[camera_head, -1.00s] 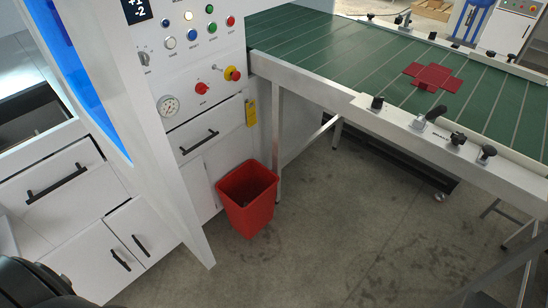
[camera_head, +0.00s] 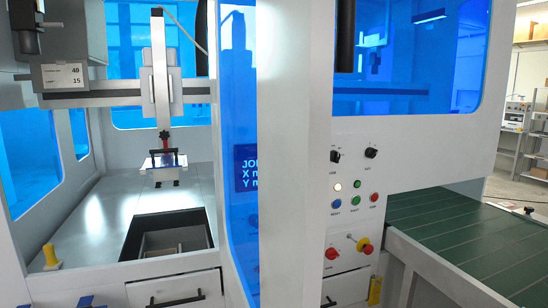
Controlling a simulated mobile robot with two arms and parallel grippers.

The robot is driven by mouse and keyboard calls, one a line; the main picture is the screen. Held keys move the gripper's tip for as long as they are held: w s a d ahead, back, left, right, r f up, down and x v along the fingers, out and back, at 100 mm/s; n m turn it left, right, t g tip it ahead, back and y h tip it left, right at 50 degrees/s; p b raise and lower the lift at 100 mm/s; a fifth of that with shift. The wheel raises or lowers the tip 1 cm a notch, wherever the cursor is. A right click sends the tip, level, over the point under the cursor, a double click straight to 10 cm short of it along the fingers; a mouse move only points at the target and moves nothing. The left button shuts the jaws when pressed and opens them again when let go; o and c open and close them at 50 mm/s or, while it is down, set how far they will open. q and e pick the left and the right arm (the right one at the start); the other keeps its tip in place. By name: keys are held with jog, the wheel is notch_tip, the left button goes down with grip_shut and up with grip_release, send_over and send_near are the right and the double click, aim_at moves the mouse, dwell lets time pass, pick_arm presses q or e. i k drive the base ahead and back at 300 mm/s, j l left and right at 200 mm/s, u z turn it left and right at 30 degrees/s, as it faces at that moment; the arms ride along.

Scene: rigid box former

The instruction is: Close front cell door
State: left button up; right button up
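The front cell door (camera_head: 294,150) appears as a white-framed panel with a blue tinted window (camera_head: 238,150). It stands open, swung out toward me at the right side of the cell opening, and I see it at a steep angle. The inside of the cell shows through the opening on the left, with a grey work surface (camera_head: 95,222) and a recessed dark pit (camera_head: 172,237). I cannot make out a handle on the door. Neither of my grippers is in view.
A gantry tool head (camera_head: 165,150) hangs inside the cell. A yellow peg (camera_head: 50,255) stands on the work surface. A control panel (camera_head: 353,195) with buttons and a red emergency stop is right of the door. A green conveyor (camera_head: 470,240) extends at the right.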

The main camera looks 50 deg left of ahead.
aim_at(272, 64)
jog(key=u, duration=1.65)
jog(key=i+l+u, duration=0.1)
jog(key=l+u, duration=0.65)
jog(key=l, duration=0.2)
jog(key=l+u, duration=0.35)
jog(key=l, duration=0.15)
